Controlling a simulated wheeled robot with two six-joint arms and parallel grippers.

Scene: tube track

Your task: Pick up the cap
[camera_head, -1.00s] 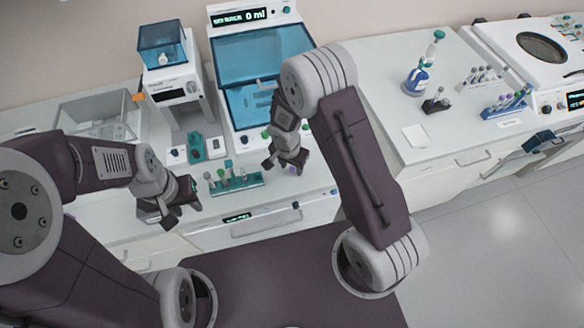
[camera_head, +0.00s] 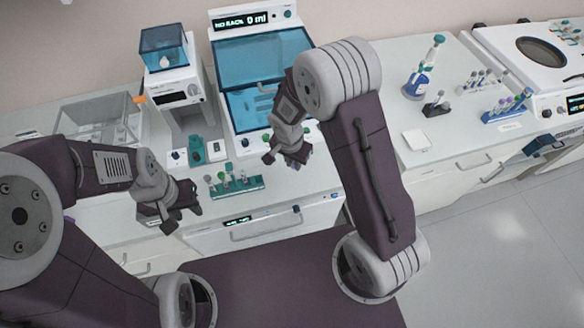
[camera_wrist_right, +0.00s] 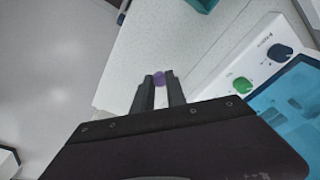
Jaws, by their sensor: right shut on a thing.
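A small purple cap (camera_wrist_right: 159,78) sits between the fingertips of my right gripper in the right wrist view. My right gripper (camera_wrist_right: 159,88) is shut on it. In the head view my right gripper (camera_head: 286,158) is over the bench, in front of the machine with the blue window; the cap is hard to make out there. My left gripper (camera_head: 180,218) is open and looks empty, over the bench's front edge at the left. A teal rack (camera_head: 250,184) holding several tubes stands between the two grippers.
The blue-windowed machine (camera_head: 262,62) and a balance with a blue cover (camera_head: 163,48) stand behind. To the right are a spray bottle (camera_head: 424,68), a blue tube rack (camera_head: 507,110) and a white square (camera_head: 417,140). A clear box (camera_head: 98,118) stands at the left.

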